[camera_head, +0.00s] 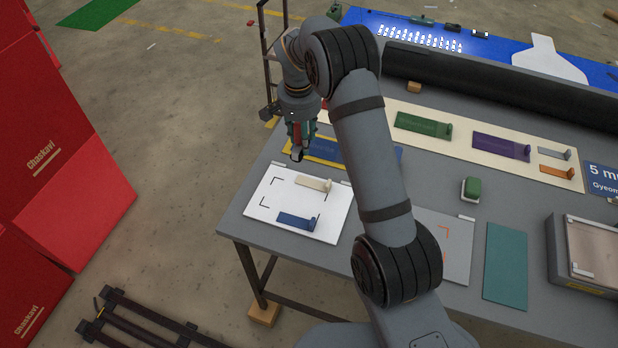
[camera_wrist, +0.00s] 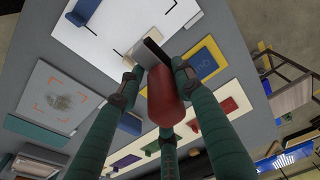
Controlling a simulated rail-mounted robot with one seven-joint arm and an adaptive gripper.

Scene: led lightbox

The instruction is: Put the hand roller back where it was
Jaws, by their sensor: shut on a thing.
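My gripper (camera_head: 299,138) has green fingers and hangs over the far left part of the grey table. In the wrist view its fingers (camera_wrist: 158,85) are closed around a red handle (camera_wrist: 164,97). The handle has a dark and pale grey head (camera_wrist: 150,55), which looks like the hand roller. In the head view the roller's dark end (camera_head: 297,154) shows just below the fingers, seemingly above the table. Below and near it are a yellow-framed blue panel (camera_head: 318,150) and a white board (camera_head: 263,205). Whether the roller touches anything is unclear.
The white board carries a cream piece (camera_head: 313,184) and a blue piece (camera_head: 296,221) with upright knobs. Green (camera_head: 423,126) and purple (camera_head: 500,146) pieces lie on a cream strip behind. A long black roll (camera_head: 480,82) lies at the back. A lightbox (camera_head: 590,250) stands at right.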

